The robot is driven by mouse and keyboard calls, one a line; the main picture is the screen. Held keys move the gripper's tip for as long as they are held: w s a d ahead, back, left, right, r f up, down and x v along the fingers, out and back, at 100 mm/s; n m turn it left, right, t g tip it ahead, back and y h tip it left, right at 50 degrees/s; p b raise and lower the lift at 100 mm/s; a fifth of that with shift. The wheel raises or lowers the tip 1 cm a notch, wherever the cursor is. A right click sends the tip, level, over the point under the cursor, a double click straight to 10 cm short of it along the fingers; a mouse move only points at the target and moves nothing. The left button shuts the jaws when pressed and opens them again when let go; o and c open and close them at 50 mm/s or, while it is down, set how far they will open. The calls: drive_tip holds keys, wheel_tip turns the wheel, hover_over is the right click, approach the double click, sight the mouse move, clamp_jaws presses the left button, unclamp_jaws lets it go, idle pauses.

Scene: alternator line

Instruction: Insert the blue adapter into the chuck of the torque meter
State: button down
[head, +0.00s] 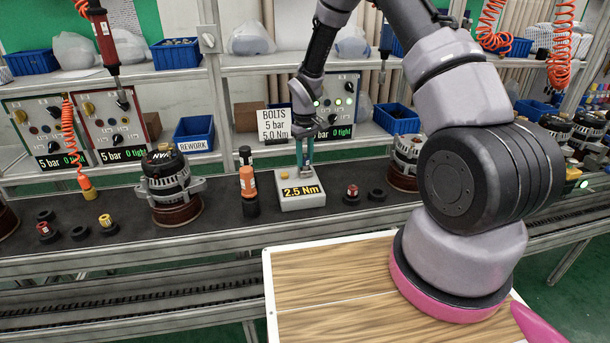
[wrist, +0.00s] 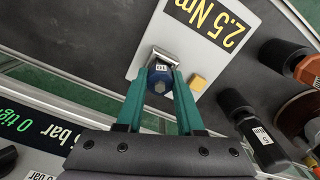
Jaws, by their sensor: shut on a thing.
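The torque meter (head: 300,201) is a light grey box on the dark bench top, with a yellow "2.5 Nm" display. It also shows in the wrist view (wrist: 176,30), with a yellow button and a silvery chuck (wrist: 163,54). My gripper (head: 305,164) points down over the meter. In the wrist view its teal fingers (wrist: 159,84) are shut on the blue adapter (wrist: 159,77), which carries a label reading "10". The adapter lies over the chuck in that view; I cannot tell how deep it sits, if at all. In the head view the fingers mostly hide it.
Right of the meter stands a red adapter (head: 352,193) beside an empty black ring (head: 377,196). Left of it stands an orange and black tool (head: 248,183), then an alternator (head: 168,184). Red (head: 47,231) and yellow (head: 106,222) adapters stand further left. A "BOLTS" sign (head: 274,125) is behind.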

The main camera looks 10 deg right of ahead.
drive_tip(key=shift+f, duration=0.35)
idle(0.3)
drive_tip(key=shift+f, duration=0.15)
drive_tip(key=shift+c, duration=2.3)
unclamp_jaws()
